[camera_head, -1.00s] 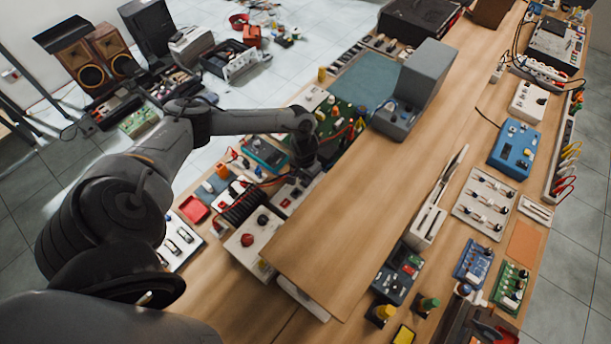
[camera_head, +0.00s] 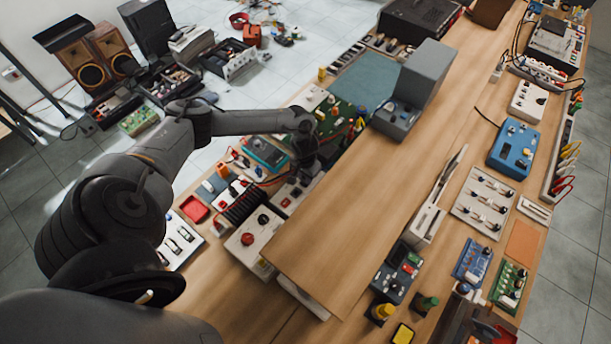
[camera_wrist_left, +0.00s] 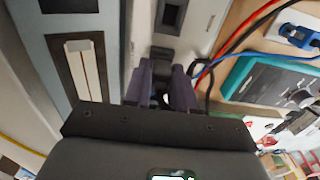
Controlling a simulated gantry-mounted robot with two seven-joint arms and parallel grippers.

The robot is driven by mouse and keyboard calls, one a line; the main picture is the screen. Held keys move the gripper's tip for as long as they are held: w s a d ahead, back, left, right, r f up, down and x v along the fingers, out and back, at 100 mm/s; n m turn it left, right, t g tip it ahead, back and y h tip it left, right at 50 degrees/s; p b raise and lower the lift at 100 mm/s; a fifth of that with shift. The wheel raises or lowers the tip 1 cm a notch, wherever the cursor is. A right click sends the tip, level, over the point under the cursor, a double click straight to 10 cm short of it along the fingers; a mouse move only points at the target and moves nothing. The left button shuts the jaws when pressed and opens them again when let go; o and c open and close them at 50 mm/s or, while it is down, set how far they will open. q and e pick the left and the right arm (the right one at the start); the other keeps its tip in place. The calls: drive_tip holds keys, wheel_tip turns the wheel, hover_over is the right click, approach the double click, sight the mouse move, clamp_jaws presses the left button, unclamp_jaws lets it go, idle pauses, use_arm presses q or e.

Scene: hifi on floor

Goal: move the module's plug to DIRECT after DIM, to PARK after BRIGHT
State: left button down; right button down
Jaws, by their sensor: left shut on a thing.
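My left gripper (camera_head: 303,178) reaches down among the devices on the left side of the bench. In the left wrist view its fingers (camera_wrist_left: 162,88) are closed on a small black plug (camera_wrist_left: 162,55). The plug is at the face of a pale grey module (camera_wrist_left: 197,40); I cannot tell whether it is seated or just touching. A dark square socket (camera_wrist_left: 172,14) shows farther along the same face. In the head view the module (camera_head: 286,196) is partly hidden by the gripper. The DIM, BRIGHT, DIRECT and PARK labels cannot be read. My right gripper is not in view.
Red and blue cables (camera_wrist_left: 228,50) run close beside the fingers. A teal-framed device (camera_head: 266,153) and a white box with round knobs (camera_head: 253,238) stand near. A raised wooden shelf (camera_head: 340,235) borders the right side; its top is mostly clear.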

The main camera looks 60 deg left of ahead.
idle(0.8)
use_arm(q)
drive_tip(key=shift+p, duration=0.4)
drive_tip(key=shift+f, duration=0.1)
drive_tip(key=c, duration=0.8)
unclamp_jaws()
drive_tip(key=shift+c, duration=0.2)
wheel_tip(320, 180, up, 10)
drive_tip(key=shift+s+f+p, duration=0.1)
drive_tip(key=shift+p, duration=0.35)
wheel_tip(320, 180, up, 6)
drive_tip(key=p, duration=0.6)
